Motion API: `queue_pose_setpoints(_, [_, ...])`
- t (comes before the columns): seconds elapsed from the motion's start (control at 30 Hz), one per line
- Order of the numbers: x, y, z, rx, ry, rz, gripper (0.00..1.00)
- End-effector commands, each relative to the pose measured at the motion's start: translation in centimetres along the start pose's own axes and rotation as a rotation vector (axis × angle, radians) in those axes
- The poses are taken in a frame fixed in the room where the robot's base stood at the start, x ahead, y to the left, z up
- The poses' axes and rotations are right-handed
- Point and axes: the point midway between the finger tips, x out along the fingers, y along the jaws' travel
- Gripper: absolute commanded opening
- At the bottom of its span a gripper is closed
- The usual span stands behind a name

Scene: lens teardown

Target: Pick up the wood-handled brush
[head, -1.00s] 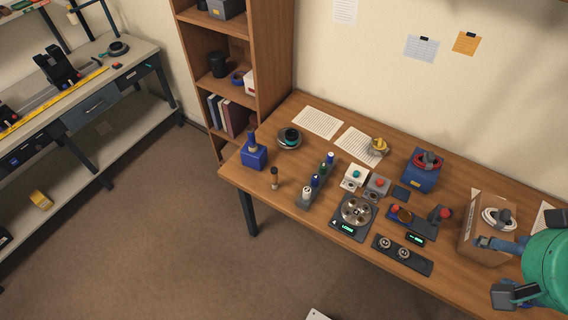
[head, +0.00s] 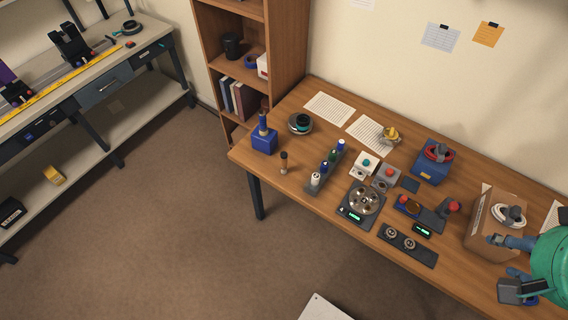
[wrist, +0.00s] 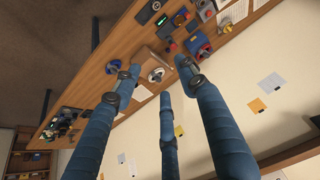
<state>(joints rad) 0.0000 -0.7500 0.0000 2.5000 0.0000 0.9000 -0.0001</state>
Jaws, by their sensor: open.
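A small upright item with a dark top and a tan, wood-like lower part, which looks like the wood-handled brush (head: 283,162), stands near the left front edge of the wooden table in the head view. I cannot pick it out in the wrist view. My gripper (head: 507,266) is at the far right of the head view, over the table's right end by the cardboard box, far from the brush. In the wrist view my gripper (wrist: 155,78) shows its blue fingers spread apart with nothing between them.
A round scale-like device (head: 361,202), a blue box (head: 433,163) and the cardboard box (head: 490,224) lie further right. A bookshelf (head: 290,50) stands behind.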

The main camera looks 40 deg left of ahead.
Motion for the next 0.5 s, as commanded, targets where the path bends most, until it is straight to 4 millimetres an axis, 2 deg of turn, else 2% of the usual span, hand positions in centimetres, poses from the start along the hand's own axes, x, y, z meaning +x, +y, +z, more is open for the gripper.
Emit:
queue_pose_setpoints(0.27, [0.3, -0.8, -1.2, -0.069, -0.014, -0.012, 0.42])
queue_pose_setpoints(0.5, [1.6, -3.3, -4.6, -0.284, -0.050, -0.048, 0.42])
